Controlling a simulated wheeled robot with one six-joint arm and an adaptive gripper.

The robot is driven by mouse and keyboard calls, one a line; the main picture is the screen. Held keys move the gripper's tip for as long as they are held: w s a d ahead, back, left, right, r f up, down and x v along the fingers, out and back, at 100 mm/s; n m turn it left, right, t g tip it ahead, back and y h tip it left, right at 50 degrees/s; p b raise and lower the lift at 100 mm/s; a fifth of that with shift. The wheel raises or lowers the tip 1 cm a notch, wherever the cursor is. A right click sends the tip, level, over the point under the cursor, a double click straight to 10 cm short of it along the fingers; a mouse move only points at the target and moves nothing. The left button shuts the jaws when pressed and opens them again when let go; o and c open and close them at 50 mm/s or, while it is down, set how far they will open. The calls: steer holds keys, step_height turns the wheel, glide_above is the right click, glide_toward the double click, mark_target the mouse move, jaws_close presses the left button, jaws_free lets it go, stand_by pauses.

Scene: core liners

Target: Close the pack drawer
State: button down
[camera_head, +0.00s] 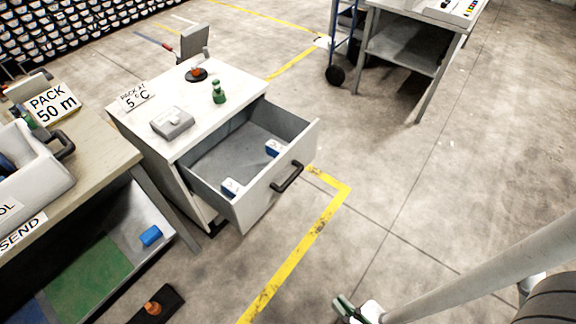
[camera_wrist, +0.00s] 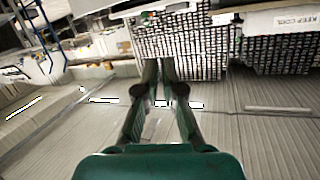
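The pack drawer (camera_head: 262,196) stands pulled out of the white cabinet (camera_head: 185,208) in the head view. It has a grey interior and a white front with a black bar handle (camera_head: 287,177). Two small blue-and-white packs lie inside it, one near the front left (camera_head: 231,187) and one near the right wall (camera_head: 272,148). My gripper (camera_head: 343,304) is at the bottom of the head view, on the near side of the drawer and apart from it.
A grey device (camera_head: 172,123), a green object (camera_head: 218,92) and a "5 °C" sign (camera_head: 135,97) stand on the cabinet top. A bench (camera_head: 100,165) with a white bin stands at left. A metal table (camera_head: 405,45) stands at back right. Floor before the drawer is clear.

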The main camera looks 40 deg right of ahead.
steer(key=w+d+f+m+h, duration=0.1)
steer(key=w+d+f+m, duration=0.1)
steer(key=w+f+m, duration=0.4)
steer(key=m+h, duration=0.7)
steer(key=m, duration=0.9)
glide_toward(288, 153)
steer(key=w+d, duration=0.1)
steer(key=d, duration=0.3)
steer(key=w, duration=0.3)
steer(key=shift+w+a+f, duration=0.15)
steer(key=shift+a, duration=0.15)
steer(key=shift+w+a, duration=0.15)
steer(key=shift+w, duration=0.4)
